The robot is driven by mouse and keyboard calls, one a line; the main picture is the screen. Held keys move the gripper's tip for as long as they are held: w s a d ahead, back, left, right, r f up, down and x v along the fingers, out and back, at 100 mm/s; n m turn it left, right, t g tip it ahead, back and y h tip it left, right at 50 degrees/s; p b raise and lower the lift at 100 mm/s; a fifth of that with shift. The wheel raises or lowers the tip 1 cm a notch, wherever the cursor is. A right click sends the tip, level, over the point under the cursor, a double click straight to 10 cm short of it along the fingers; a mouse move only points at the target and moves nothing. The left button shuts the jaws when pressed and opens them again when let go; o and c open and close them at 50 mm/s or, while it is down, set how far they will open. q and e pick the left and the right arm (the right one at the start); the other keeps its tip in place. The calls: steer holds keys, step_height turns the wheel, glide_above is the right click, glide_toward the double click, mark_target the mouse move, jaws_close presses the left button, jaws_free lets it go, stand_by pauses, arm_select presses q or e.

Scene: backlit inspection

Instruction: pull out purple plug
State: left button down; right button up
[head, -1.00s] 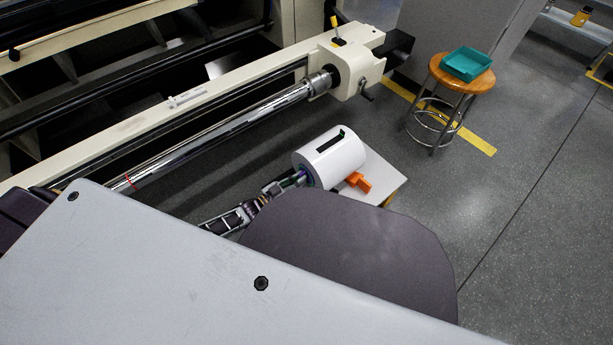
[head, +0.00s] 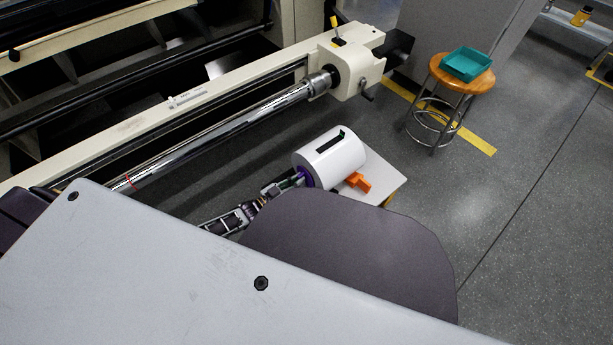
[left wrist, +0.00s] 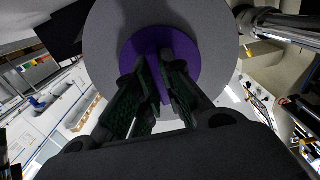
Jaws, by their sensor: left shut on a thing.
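A white cylinder (head: 334,160) with a dark slot on top lies on its side on a small white stand. The purple plug (left wrist: 160,50) sits in the cylinder's end face, which shows round and grey in the left wrist view (left wrist: 217,30). The plug has a purple ridge running out between my fingers. My left gripper (left wrist: 158,80) is shut on this ridge, with a green-lined finger on each side. In the head view my left gripper (head: 286,184) reaches the cylinder's left end, where a little purple (head: 303,176) shows. My right gripper is not in view.
An orange part (head: 358,182) sticks out by the cylinder on the white stand top (head: 387,180). A long machine with a shiny bar (head: 230,132) runs behind. A stool (head: 462,76) with a teal tray (head: 467,64) stands at the back right. Grey floor lies free between.

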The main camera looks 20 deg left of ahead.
arm_select(q)
steer(key=shift+p+v, duration=0.8)
steer(key=shift+v, duration=1.45)
stand_by(0.9)
steer(key=shift+s+a, duration=0.1)
